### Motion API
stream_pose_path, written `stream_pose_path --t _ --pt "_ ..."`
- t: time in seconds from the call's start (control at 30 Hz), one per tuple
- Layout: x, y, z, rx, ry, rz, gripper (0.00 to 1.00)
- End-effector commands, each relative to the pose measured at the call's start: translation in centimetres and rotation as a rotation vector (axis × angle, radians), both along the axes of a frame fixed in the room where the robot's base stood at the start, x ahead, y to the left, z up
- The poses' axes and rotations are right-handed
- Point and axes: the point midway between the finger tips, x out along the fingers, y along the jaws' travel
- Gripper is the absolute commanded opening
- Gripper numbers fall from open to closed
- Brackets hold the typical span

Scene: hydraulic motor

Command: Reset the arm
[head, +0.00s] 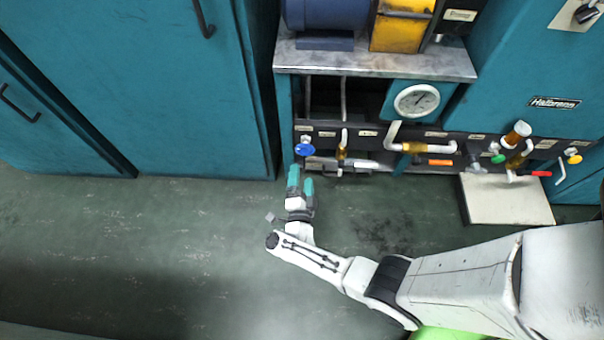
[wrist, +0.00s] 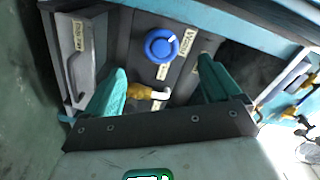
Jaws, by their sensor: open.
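My gripper (head: 301,182) has teal fingers and is at the end of my white arm, just in front of the lower left of the teal machine. In the wrist view my gripper (wrist: 162,88) is open, its two fingers apart with nothing held between them. A round blue knob (head: 305,150) on the dark valve panel lies just beyond the fingertips in the head view. The blue knob (wrist: 161,46) shows ahead between the fingers in the wrist view, apart from them. A yellow fitting with a white end (wrist: 148,92) also shows between the fingers.
The panel carries a pressure gauge (head: 417,100), a green knob (head: 497,159), a yellow knob (head: 575,159) and an orange handle (head: 441,162). A pale block (head: 507,200) stands on the floor at right. Teal cabinets (head: 150,85) stand at left. The green floor (head: 170,250) is clear at left.

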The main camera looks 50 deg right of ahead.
Motion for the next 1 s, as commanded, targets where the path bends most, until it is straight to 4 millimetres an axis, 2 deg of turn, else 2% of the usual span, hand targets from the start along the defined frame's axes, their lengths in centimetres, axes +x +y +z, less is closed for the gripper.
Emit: stream_pose_path --t 0.47,0.57,0.63,0.8,0.9,1.0 --pt "0.0 0.0 0.0 -0.001 0.001 0.000 0.90" --pt "0.8 0.2 0.2 0.003 0.004 0.044 0.90" --pt "2.1 0.6 0.5 0.007 0.013 0.116 0.90" --pt "6.1 3.4 2.3 -0.001 0.067 0.406 0.90" --pt "7.7 5.6 3.4 -0.028 0.125 0.586 0.90" --pt "8.4 7.9 4.4 -0.064 0.200 0.757 0.90"
